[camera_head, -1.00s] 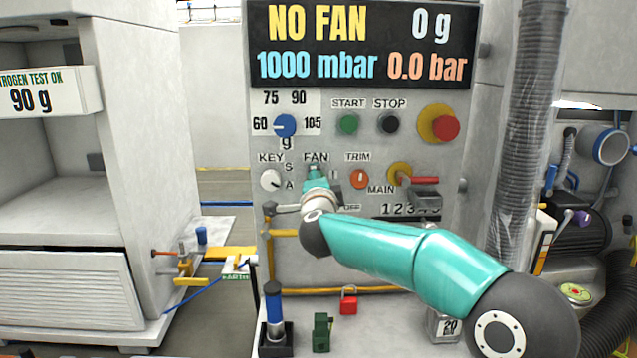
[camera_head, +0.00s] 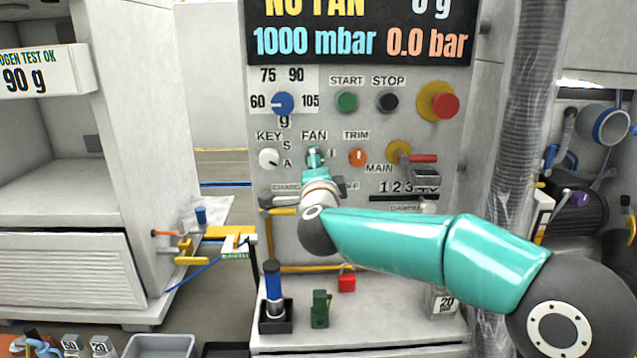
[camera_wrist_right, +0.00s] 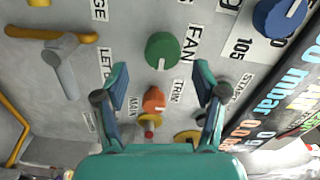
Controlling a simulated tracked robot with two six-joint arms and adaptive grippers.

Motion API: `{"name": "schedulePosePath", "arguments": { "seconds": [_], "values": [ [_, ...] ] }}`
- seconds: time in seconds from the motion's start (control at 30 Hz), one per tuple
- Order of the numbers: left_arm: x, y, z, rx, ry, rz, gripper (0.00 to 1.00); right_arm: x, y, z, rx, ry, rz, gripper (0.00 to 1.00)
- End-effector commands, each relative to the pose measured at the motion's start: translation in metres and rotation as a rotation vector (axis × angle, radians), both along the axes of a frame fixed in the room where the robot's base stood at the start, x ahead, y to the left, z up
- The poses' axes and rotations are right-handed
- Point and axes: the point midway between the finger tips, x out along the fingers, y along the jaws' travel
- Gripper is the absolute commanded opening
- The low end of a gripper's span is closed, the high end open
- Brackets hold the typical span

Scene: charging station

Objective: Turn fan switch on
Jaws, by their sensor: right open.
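The fan switch is a round green knob (camera_wrist_right: 162,50) under the FAN label; a pale mark shows on its edge. In the head view the fan switch (camera_head: 314,154) is partly covered by my right gripper (camera_head: 317,166), which is in front of the panel just below it. In the right wrist view my right gripper (camera_wrist_right: 161,78) is open, with its two fingers apart. The knob lies ahead, in line with the gap, and nothing is between the fingertips. The display (camera_head: 360,30) reads NO FAN, its top cut off. My left gripper is not in view.
Close by on the panel are the white key switch (camera_head: 269,158), orange trim knob (camera_head: 357,157), green start button (camera_head: 347,102) and red-handled main switch (camera_head: 420,158). A grey lever (camera_wrist_right: 62,60) and yellow pipe (camera_wrist_right: 50,34) show in the wrist view. A red padlock (camera_head: 346,279) is below.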

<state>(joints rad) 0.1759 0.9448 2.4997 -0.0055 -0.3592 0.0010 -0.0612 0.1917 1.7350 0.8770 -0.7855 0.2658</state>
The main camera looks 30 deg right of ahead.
Motion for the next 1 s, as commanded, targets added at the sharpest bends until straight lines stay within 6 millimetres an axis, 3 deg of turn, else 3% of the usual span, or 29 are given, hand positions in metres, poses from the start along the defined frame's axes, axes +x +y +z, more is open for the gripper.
{"name": "schedulePosePath", "arguments": {
  "seconds": [0.2, 0.4, 1.0],
  "values": [
    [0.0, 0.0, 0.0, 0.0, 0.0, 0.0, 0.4, -0.038, 0.023, 0.0, 0.002, 0.001, 0.002, 0.7],
    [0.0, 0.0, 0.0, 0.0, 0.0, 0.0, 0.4, -0.055, 0.034, -0.001, 0.001, 0.0, 0.0, 0.7],
    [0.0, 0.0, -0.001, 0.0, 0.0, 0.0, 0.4, -0.058, 0.035, -0.002, 0.001, 0.002, -0.001, 0.7]
  ]
}}
